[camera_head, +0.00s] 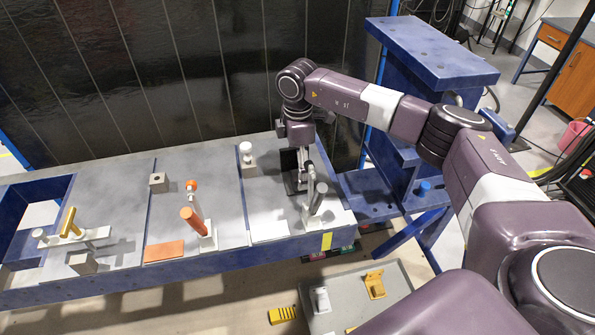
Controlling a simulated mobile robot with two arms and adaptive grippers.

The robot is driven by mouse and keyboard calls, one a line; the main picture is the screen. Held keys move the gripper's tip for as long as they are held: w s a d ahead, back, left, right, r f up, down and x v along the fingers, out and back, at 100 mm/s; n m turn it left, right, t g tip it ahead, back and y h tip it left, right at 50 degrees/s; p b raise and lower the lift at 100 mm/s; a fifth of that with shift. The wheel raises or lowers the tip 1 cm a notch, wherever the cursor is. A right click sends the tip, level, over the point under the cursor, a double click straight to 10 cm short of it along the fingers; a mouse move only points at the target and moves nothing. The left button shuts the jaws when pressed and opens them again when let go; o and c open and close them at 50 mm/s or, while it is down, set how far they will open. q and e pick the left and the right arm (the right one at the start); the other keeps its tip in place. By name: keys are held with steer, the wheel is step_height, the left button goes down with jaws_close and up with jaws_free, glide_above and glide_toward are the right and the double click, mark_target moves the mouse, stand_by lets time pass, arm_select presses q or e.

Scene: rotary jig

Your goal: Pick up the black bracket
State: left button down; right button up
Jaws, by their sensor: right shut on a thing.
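The black bracket (289,172) shows as a dark, flat upright shape on the right section of the long workbench. My right gripper (308,168) points down right beside it and is shut on it. The fingertips and the grip itself are small and partly hidden, and I cannot tell whether the bracket is clear of the bench. My left gripper is not in view.
A grey-handled clamp (316,200) stands just in front of the right gripper. Orange-handled (192,221) and yellow-handled (70,224) clamps stand further left. A floor tray (345,310) holds white (320,299) and yellow (375,284) brackets. A blue stand (430,60) rises at right.

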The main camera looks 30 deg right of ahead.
steer(key=c, duration=0.6)
steer(key=shift+w+r, duration=0.1)
